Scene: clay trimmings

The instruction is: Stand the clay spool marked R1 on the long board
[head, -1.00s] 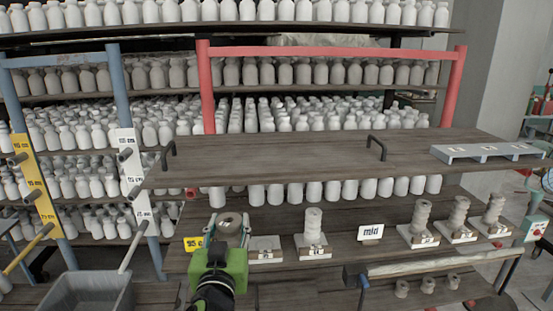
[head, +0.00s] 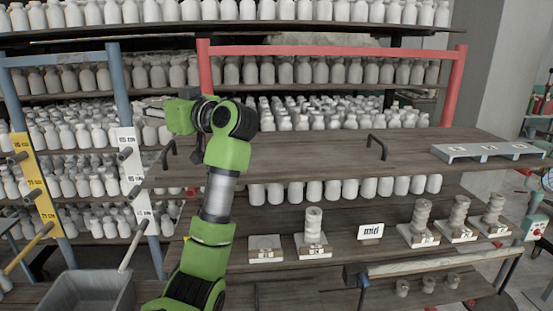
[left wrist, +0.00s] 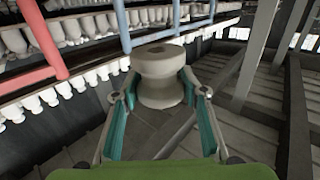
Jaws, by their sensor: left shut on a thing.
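My left gripper (left wrist: 158,98) is shut on a pale clay spool (left wrist: 160,70), which sits between its fingertips in the left wrist view. The spool has a wide rim, a narrower waist and a hole in its top. No R1 mark is readable on it. In the head view, my left arm rises in front of the long board (head: 310,153), and the left gripper (head: 155,109) points left, above the board's left end. The spool cannot be made out clearly there. The long board is dark wood with two black handles and is bare between them. My right gripper is not in view.
A pale slotted rack (head: 488,152) stands on the board's right end. Below are an empty square base (head: 265,255), a base with stacked spools (head: 313,228), a "mid" sign (head: 371,232) and more stacks at right. A grey bin (head: 95,292) stands lower left.

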